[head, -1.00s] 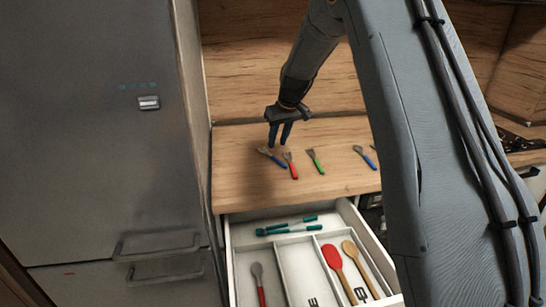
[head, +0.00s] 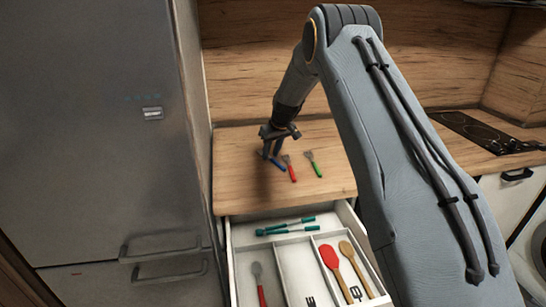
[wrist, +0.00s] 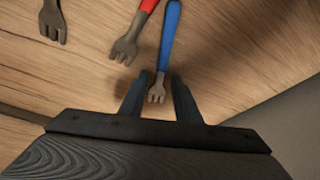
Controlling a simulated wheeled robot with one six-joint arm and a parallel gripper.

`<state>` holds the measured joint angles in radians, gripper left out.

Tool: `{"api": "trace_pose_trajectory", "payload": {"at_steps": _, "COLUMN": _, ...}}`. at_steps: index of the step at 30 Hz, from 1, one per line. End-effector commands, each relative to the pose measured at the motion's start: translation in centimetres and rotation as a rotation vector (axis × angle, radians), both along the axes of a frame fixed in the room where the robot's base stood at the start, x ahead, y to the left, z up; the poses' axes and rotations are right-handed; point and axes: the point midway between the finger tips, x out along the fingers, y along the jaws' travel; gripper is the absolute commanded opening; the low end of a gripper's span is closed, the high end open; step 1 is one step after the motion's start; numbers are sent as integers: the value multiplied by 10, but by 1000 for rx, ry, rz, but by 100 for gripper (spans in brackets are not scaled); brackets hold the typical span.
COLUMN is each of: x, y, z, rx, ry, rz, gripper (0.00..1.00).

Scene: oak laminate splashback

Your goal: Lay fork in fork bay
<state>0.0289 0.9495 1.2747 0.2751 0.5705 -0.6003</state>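A blue-handled fork (head: 278,166) lies on the wooden counter, and it also shows in the wrist view (wrist: 169,40). A red-handled fork (head: 290,170) lies just right of it; its head shows in the wrist view (wrist: 126,47). A green-handled fork (head: 315,166) lies farther right. My gripper (head: 270,154) is open over the blue fork. In the wrist view its two fingers (wrist: 159,98) stand on either side of the blue fork's grey head, with gaps visible. The middle drawer bay (head: 296,276) has a dark fork-like mark on its floor, partly cut off by the picture edge.
The open white drawer (head: 230,262) lies below the counter. Its left bay holds a red-handled utensil (head: 260,284), its right bay a red spoon (head: 331,260) and a wooden spoon (head: 349,253). Teal-handled utensils (head: 289,228) lie at the back. The fridge (head: 100,130) stands close on the left.

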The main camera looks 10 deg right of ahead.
Motion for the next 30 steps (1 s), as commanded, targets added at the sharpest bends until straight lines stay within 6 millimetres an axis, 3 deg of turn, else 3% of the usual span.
{"api": "trace_pose_trajectory", "payload": {"at_steps": 9, "x": 2, "y": 1, "z": -3, "rx": 0, "ry": -2, "rz": 0, "gripper": 30}}
{"api": "trace_pose_trajectory", "payload": {"at_steps": 15, "x": 2, "y": 0, "z": -3, "rx": -1, "ry": -1, "rz": 0, "gripper": 0}}
{"api": "trace_pose_trajectory", "payload": {"at_steps": 25, "x": 2, "y": 0, "z": -1, "rx": 0, "ry": -2, "rz": -1, "gripper": 0}}
{"api": "trace_pose_trajectory", "payload": {"at_steps": 30, "x": 3, "y": 0, "z": 9, "rx": 1, "ry": -3, "rz": -1, "gripper": 0}}
